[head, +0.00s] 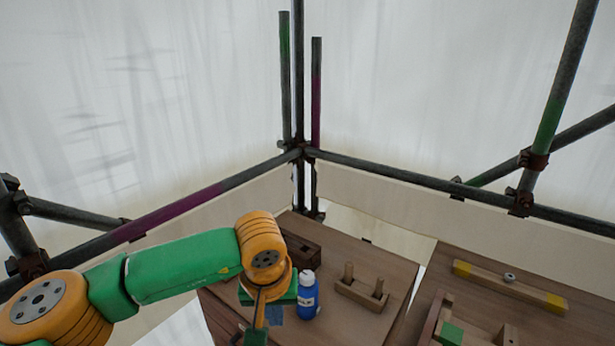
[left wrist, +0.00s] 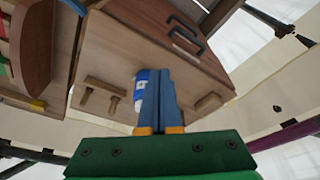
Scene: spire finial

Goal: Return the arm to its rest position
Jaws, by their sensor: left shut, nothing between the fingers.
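My left arm comes in from the left in the head view. My left gripper (head: 276,318) points down over the wooden table, just left of a blue bottle with a white cap (head: 308,296). In the left wrist view the two blue-grey fingers of my left gripper (left wrist: 161,88) lie together, with nothing between them. The bottle (left wrist: 139,92) shows there partly hidden behind the fingers; I cannot tell whether they touch. My right gripper is in neither view.
A wooden block with two pegs (head: 362,287) stands right of the bottle. A dark wooden box (head: 300,246) stands behind. A bar with yellow ends (head: 510,285) lies on the right-hand table. Scaffold tubes (head: 400,178) and white sheeting enclose the back.

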